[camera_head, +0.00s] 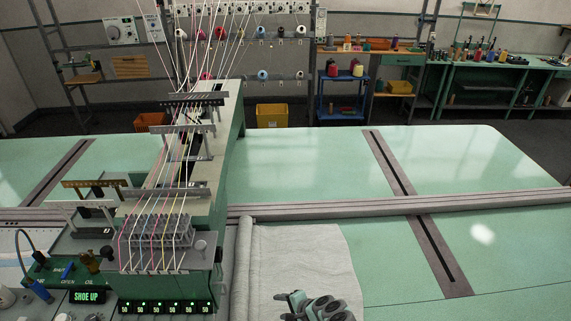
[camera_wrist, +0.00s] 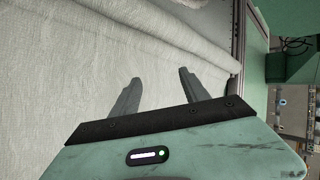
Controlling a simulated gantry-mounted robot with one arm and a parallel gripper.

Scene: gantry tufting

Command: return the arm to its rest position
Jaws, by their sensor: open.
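My gripper (camera_wrist: 160,92) is open in the wrist view. Its two grey fingers stand apart with nothing between them. Pale woven cloth (camera_wrist: 60,70) fills the left and top of that view beyond the fingers. In the head view my gripper (camera_head: 318,306) shows at the bottom edge, over or beside the lower part of the grey-white cloth (camera_head: 290,255); its height above the cloth I cannot tell. The rest of the arm is cut off by the frame.
The tufting machine head (camera_head: 160,245) with several threads stands left of the cloth, its display (camera_head: 88,297) reading "SHOE UP". A grey rail (camera_head: 400,207) crosses the green table (camera_head: 290,160). The table right of the cloth is clear. Shelves and a yellow bin (camera_head: 271,115) stand behind.

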